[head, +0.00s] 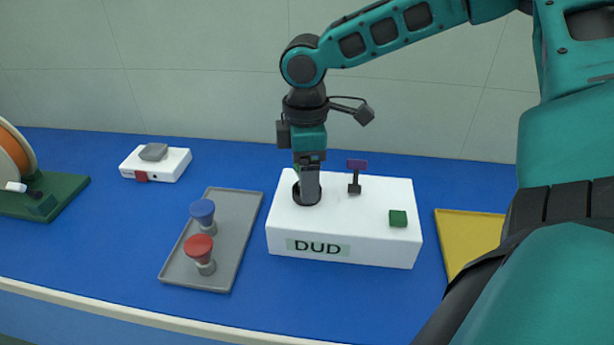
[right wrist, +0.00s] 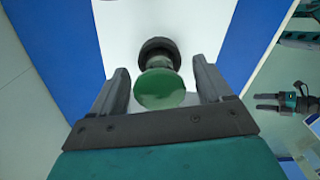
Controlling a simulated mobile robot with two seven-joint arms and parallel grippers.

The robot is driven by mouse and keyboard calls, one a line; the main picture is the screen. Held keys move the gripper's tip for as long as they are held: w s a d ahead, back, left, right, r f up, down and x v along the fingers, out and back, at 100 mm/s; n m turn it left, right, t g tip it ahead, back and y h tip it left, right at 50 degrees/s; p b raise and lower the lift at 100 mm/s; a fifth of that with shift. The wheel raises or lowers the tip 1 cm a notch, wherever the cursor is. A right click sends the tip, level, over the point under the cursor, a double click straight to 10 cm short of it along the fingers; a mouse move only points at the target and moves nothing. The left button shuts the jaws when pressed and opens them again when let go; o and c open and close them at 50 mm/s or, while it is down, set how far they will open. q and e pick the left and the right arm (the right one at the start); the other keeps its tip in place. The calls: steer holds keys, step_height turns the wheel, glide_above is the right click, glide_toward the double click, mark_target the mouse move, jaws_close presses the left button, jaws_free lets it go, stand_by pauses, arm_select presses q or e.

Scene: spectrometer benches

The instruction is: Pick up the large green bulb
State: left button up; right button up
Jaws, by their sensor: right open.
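The large green bulb (right wrist: 158,90) stands in a dark round socket (right wrist: 158,50) on the white box (head: 350,225) labelled DUD. My right gripper (head: 308,196) points down over that socket. In the right wrist view, its fingers (right wrist: 160,84) are open, one on each side of the bulb's round green top, with gaps visible on both sides. In the head view the gripper hides nearly all of the bulb. My left gripper (right wrist: 266,102) shows small at the right of the right wrist view, away from the box, with its fingers apart.
A grey tray (head: 230,245) left of the box holds a blue bulb (head: 203,214) and a red bulb (head: 199,252). The box bears a purple-topped switch (head: 356,172) and a green block (head: 398,218). A yellow tray (head: 465,235) lies right. A smaller white box (head: 165,168) stands back left.

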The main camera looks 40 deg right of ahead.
steer(key=shift+f, duration=0.1)
steer(key=c, duration=1.1)
